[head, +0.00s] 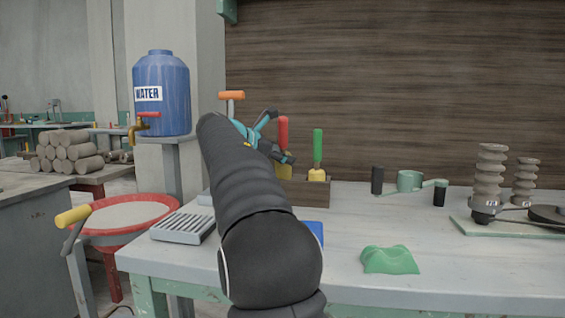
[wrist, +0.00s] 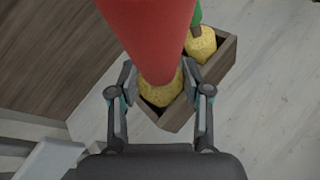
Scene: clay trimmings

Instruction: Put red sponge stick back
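The red sponge stick (head: 283,132) stands upright, its yellow sponge end (wrist: 158,94) at the compartment of the wooden box (wrist: 218,74). Its red handle (wrist: 150,28) fills the upper middle of the wrist view. My gripper (wrist: 159,76) is around the stick, one finger on each side. In the head view my gripper (head: 280,136) has its fingers spread apart with the handle between them, so it looks open. The sponge's underside is hidden in the box. I cannot tell whether it rests on the bottom.
A green-handled sponge stick (head: 318,147) stands in the same box beside the red one. A grey slotted tray (head: 183,228) is at the left.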

